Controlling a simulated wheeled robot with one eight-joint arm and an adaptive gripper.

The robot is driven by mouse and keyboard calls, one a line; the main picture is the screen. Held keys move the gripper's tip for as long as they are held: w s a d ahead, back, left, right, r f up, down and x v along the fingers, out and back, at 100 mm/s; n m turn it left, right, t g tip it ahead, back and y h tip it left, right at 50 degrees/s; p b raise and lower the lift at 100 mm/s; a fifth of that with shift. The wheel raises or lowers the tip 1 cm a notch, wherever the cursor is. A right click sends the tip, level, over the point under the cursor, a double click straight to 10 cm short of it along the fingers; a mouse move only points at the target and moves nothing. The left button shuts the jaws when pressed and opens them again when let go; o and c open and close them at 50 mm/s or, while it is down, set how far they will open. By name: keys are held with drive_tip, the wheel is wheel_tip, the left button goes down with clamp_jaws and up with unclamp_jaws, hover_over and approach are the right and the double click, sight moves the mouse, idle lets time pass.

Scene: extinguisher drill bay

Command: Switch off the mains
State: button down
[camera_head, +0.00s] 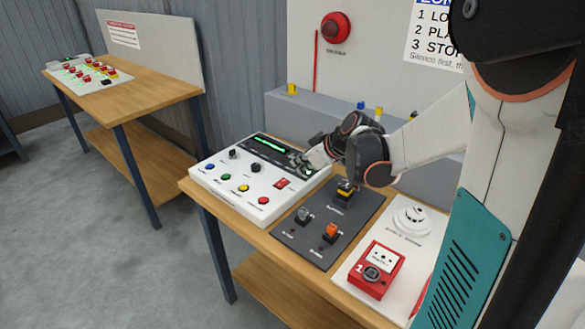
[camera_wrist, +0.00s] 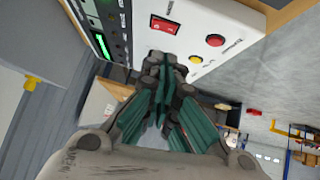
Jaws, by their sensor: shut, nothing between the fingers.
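The white control panel (camera_head: 215,185) lies on the wooden bench, with a dark display strip along its back. A red rocker switch (camera_head: 282,184) sits near the panel's right side; its label is too small to read in the head view. My gripper (camera_head: 304,163) is shut and empty above the panel's back right part, behind the rocker in the head view. In the wrist view the closed fingertips (camera_wrist: 165,62) appear just below the red rocker (camera_wrist: 165,26), which is unobstructed. I cannot tell how much height lies between fingertips and panel.
A dark plate (camera_head: 318,245) with a yellow-and-black knob, an orange switch and a grey switch lies right of the panel. A red call point (camera_head: 376,270) and white detector (camera_head: 412,220) are farther right. Another bench (camera_head: 140,95) stands at the left.

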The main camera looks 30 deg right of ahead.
drive_tip(key=r+p, duration=0.1)
drive_tip(key=p, duration=0.1)
drive_tip(key=w+r+p, duration=0.1)
drive_tip(key=shift+w+d+r+p, duration=0.15)
drive_tip(key=shift+r+p, duration=0.2)
drive_tip(key=shift+f, duration=0.1)
drive_tip(key=b, duration=0.4)
hover_over(285, 182)
drive_tip(key=f, duration=0.7)
drive_tip(key=shift+a+f, duration=0.15)
drive_tip(key=shift+a, duration=0.1)
wheel_tip(285, 182, down, 2)
drive_tip(key=shift+d+f+b, duration=0.15)
drive_tip(key=shift+f+b, duration=0.05)
drive_tip(key=shift+b, duration=0.1)
drive_tip(key=shift+d+f, duration=0.1)
drive_tip(key=shift+f, duration=0.55)
